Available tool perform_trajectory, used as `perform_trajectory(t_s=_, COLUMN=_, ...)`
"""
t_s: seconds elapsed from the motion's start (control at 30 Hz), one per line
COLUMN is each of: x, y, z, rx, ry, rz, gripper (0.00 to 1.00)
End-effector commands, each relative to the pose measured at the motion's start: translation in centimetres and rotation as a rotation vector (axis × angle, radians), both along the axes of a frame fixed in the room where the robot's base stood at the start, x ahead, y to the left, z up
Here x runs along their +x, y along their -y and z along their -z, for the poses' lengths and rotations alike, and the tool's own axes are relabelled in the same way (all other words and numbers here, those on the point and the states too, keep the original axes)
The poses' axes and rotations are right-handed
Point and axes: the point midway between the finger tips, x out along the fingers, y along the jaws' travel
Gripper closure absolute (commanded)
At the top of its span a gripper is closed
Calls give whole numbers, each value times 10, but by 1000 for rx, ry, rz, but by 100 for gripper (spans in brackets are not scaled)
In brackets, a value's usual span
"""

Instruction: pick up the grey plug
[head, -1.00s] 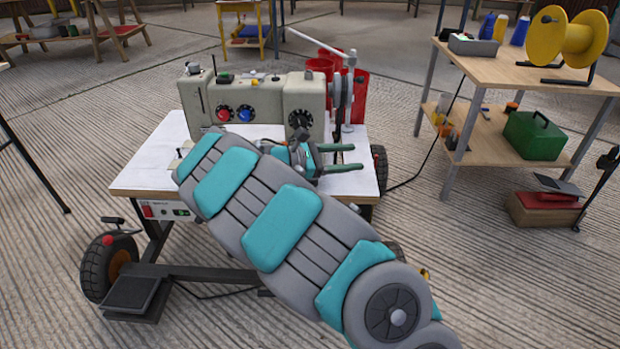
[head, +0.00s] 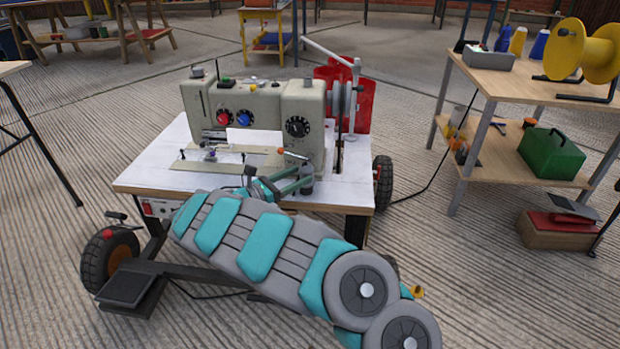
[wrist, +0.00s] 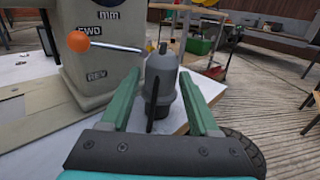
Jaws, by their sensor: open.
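The grey plug (wrist: 161,78) stands upright in the wrist view, a dark grey cylinder with a narrower top and a dark rib down its near side. It is on the white tabletop (wrist: 201,98) near its right edge. In the head view the plug (head: 307,182) shows small beside the sewing machine's right end. My gripper (wrist: 160,72) is open, with one green finger on each side of the plug. I cannot tell whether either finger touches it. In the head view my gripper (head: 300,178) reaches low over the table's front right part.
The beige sewing machine (head: 255,103) stands close to the left of the plug. Its lever with an orange knob (wrist: 78,41) reaches near the plug's top. A red container (head: 364,105) is behind. A wooden shelf table (head: 525,85) stands to the right, with open floor between.

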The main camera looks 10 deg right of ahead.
Motion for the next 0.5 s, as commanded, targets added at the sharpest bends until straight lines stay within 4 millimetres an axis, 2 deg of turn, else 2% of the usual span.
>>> perform_trajectory(t_s=0.1, x=5, y=12, z=0, rx=-1, ry=0, rz=3, gripper=38)
perform_trajectory(t_s=0.27, x=9, y=22, z=5, rx=1, ry=0, rz=3, gripper=38)
perform_trajectory(t_s=0.43, x=19, y=44, z=15, rx=2, ry=-2, rz=4, gripper=38)
perform_trajectory(t_s=0.5, x=24, y=53, z=13, rx=2, ry=0, rz=3, gripper=38)
